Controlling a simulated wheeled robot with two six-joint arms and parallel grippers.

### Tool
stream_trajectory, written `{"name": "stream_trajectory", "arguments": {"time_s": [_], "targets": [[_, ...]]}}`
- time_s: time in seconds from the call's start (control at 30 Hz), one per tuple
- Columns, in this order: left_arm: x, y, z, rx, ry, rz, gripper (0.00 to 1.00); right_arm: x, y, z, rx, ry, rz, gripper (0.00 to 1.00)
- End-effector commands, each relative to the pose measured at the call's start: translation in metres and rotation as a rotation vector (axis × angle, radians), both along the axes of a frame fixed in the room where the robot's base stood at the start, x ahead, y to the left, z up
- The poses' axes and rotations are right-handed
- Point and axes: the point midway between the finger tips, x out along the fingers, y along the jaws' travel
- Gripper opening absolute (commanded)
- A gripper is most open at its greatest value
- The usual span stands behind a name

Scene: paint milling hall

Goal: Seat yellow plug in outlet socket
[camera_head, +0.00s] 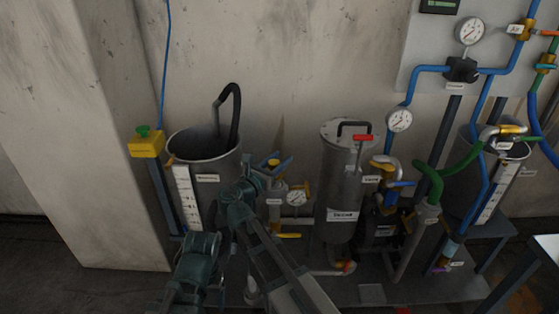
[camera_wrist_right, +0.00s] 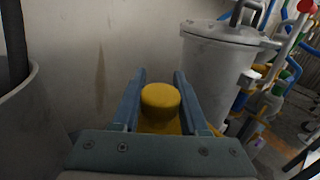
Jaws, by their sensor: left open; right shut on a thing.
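My right gripper (camera_head: 280,165) reaches up from the lower middle in the head view. It is shut on the yellow plug (camera_wrist_right: 161,100), whose round top shows between the two blue-grey fingers in the right wrist view. The plug is also a small yellow spot between the fingers in the head view (camera_head: 272,163). It is held between the open tank and the lidded vessel, in front of the wall. My left gripper (camera_head: 208,241) is low at the left in front of the open tank; it is open, its fingers hard to make out. I cannot tell which fitting is the outlet socket.
An open metal tank (camera_head: 205,168) with a black hose stands left, beside a yellow box (camera_head: 146,146) with a green top. A lidded vessel (camera_head: 342,190) stands right of my right gripper. Gauges, valves and blue and green pipes crowd the right side.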

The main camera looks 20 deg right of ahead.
Motion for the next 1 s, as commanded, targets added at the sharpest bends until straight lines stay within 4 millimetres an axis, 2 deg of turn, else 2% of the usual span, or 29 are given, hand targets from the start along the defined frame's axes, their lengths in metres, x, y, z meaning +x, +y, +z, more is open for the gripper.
{"name": "stream_trajectory", "arguments": {"time_s": [0.43, 1.0], "targets": [[0.000, 0.000, -0.002, 0.000, 0.000, 0.000, 0.76, 0.000, 0.000, -0.002, 0.000, 0.000, 0.000, 0.00], [0.000, 0.000, -0.019, 0.000, 0.000, 0.000, 0.76, 0.000, 0.000, -0.019, 0.000, 0.000, 0.000, 0.00]]}}
